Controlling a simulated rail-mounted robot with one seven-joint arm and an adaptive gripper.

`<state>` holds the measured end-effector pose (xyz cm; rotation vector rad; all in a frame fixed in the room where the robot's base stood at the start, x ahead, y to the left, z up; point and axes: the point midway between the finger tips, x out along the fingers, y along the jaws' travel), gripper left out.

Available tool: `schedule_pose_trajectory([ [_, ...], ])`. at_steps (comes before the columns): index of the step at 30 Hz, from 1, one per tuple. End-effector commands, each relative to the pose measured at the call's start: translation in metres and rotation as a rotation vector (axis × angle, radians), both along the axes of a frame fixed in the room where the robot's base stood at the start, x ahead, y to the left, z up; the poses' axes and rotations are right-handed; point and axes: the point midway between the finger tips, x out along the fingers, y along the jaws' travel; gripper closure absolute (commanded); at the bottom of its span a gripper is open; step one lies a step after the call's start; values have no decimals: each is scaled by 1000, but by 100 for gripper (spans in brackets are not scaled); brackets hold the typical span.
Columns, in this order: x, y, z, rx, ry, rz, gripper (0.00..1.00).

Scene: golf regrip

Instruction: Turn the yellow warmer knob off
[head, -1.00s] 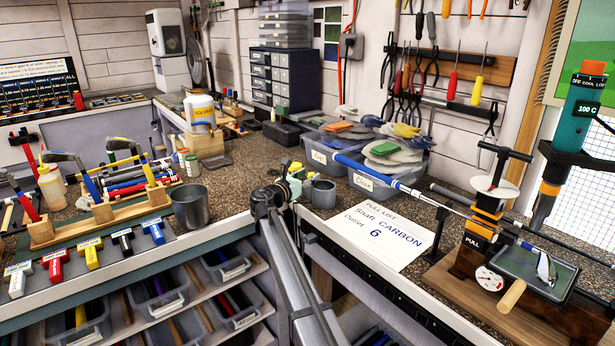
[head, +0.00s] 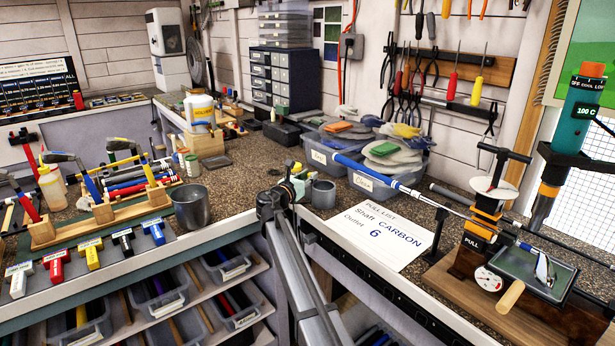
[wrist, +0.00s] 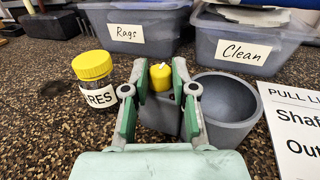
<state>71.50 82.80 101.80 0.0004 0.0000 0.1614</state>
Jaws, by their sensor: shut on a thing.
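The yellow knob (wrist: 160,77) stands on a dark grey block (wrist: 159,114) in the wrist view, beside a grey round cup (wrist: 228,103). My gripper (wrist: 159,80) has its green-padded fingers on either side of the knob and is shut on it. In the head view my gripper (head: 298,180) is at the bench's inner corner, just left of the same grey cup (head: 323,194); the knob is not clear there.
A jar with a yellow lid (wrist: 93,80) stands close left of my gripper. The bins marked Rags (wrist: 137,27) and Clean (wrist: 240,45) stand behind. A paper pull list (head: 378,232) lies to the right. A metal cup (head: 191,206) stands to the left.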

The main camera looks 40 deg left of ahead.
Motion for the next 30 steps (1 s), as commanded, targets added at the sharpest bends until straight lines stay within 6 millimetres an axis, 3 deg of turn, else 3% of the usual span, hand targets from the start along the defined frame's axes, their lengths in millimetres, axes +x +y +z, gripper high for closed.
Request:
schedule_pose_trajectory([
  [18, 4, -11, 2, -2, 0, 440, 100],
  [30, 5, -10, 1, 0, 0, 568, 100],
])
